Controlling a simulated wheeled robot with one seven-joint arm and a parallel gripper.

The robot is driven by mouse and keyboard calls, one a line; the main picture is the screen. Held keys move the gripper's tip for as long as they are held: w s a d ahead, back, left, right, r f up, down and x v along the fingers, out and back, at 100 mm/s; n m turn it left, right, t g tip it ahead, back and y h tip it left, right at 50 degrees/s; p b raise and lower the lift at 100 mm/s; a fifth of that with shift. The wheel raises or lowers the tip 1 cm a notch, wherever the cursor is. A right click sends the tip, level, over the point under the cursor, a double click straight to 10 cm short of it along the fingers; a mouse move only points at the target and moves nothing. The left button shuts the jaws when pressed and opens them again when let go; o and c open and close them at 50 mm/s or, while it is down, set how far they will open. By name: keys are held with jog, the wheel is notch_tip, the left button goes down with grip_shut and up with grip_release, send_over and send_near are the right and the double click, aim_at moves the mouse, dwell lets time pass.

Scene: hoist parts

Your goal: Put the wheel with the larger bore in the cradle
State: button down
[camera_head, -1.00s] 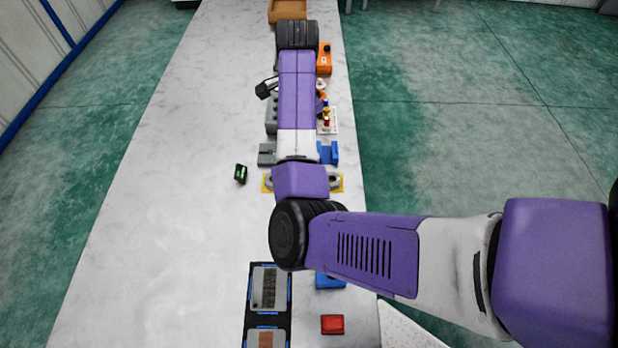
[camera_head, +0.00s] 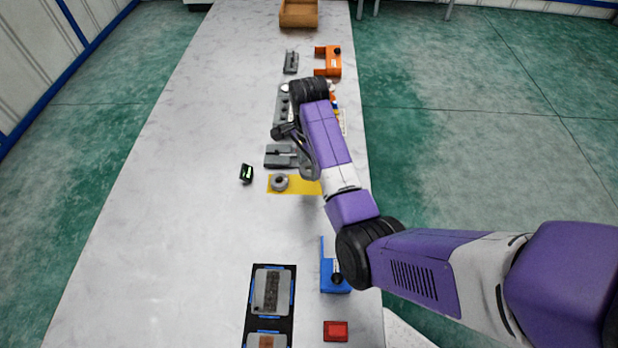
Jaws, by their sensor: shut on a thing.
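A grey ring-shaped wheel (camera_head: 280,183) lies on the left part of the yellow mat (camera_head: 305,186), its hole facing up. The mat's right part, where another wheel showed earlier, is behind my arm. My gripper (camera_head: 309,170) hangs near the mat's far edge, right of a grey slotted block (camera_head: 279,156). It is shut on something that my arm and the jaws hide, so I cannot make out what. I cannot compare the bores at this size. I cannot tell for sure which fixture is the cradle.
A blue fixture with a black knob (camera_head: 333,280) and a red block (camera_head: 335,330) are near the front right. A black tray (camera_head: 289,300) lies left of them. A small dark device (camera_head: 246,174) stands left of the mat. Farther back are an orange fixture (camera_head: 332,62), a grey block (camera_head: 291,61) and a brown box (camera_head: 299,14).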

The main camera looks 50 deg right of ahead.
aim_at(309, 185)
jog(key=shift+f, duration=2.95)
jog(key=shift+f, duration=0.15)
jog(key=c, duration=0.6)
grip_release()
jog(key=shift+c, duration=0.2)
notch_tip(309, 185, up, 12)
